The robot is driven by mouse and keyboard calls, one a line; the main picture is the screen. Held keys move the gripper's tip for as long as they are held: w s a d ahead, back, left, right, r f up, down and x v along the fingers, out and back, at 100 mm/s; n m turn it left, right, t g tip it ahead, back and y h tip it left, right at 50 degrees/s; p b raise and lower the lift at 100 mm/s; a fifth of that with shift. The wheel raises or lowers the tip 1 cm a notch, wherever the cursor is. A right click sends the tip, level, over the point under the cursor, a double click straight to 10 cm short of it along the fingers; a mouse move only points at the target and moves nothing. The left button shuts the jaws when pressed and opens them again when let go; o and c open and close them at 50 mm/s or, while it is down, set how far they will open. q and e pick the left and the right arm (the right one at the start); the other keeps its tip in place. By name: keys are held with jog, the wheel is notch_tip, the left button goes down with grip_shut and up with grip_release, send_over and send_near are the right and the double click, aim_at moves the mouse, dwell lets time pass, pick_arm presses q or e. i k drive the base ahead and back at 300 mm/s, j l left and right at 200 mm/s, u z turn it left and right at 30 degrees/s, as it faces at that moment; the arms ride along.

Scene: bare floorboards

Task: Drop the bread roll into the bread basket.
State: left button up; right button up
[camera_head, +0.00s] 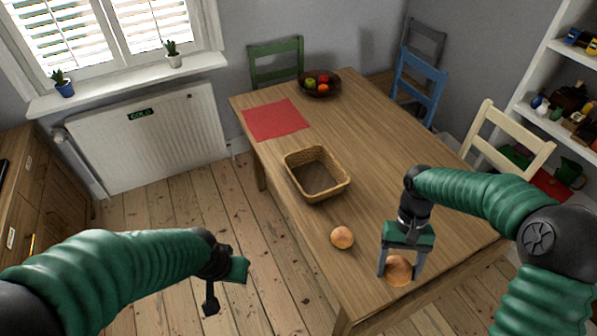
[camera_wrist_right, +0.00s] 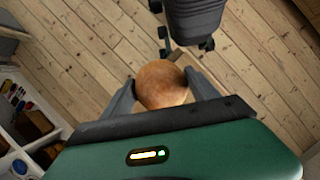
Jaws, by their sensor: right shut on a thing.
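My right gripper (camera_head: 398,268) is shut on a round brown bread roll (camera_head: 398,271), low in the head view near the table's front right part. In the right wrist view the roll (camera_wrist_right: 162,84) sits between the two fingers, with floorboards behind it. The bread basket (camera_head: 318,192), a rectangular wicker one, stands on the table, left of and beyond the right gripper. It looks empty. A second round roll-like thing (camera_head: 342,237) lies on the table between basket and gripper. My left gripper (camera_head: 226,284) hangs left of the table, seen edge-on, its fingers unclear.
The wooden table (camera_head: 375,140) also carries a red mat (camera_head: 275,120) and a dark fruit bowl (camera_head: 319,88) at its far end. Chairs stand around it, a cream one (camera_head: 508,135) nearest my right arm. Shelves (camera_head: 556,90) are at the right.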

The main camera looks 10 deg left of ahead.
aim_at(318, 182)
jog(key=i+j+u, duration=0.35)
jog(key=i, duration=0.25)
jog(key=i+u, duration=0.35)
jog(key=i, duration=0.25)
jog(key=i+z, duration=0.15)
jog(key=i, duration=0.25)
jog(key=j, duration=0.1)
